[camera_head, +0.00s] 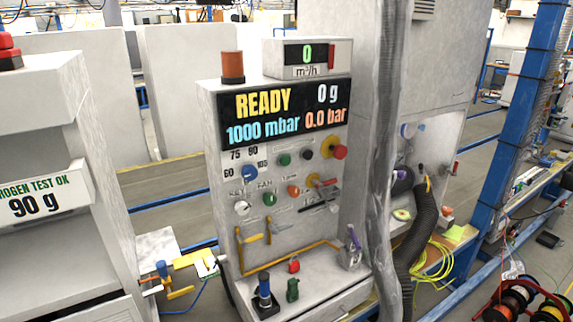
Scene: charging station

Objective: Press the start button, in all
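The charging station panel (285,222) stands upright in the middle of the head view. Its display (284,115) reads READY, 0 g, 1000 mbar and 0.0 bar. A green button (284,159) and a black button (305,155) sit in the upper row. A lower green knob or button (269,198) is near a FAN label, with an orange one (293,190) to its right. The small labels are too blurred to tell which control is the start button. Neither of my grippers is in view, and nothing covers these buttons.
A red emergency knob (339,152) is at the panel's upper right, and a blue knob (249,173) at left. Yellow handles (252,238) and a joystick (264,293) stick out below. A thick grey hose (386,140) hangs right of the panel. Space before the buttons looks clear.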

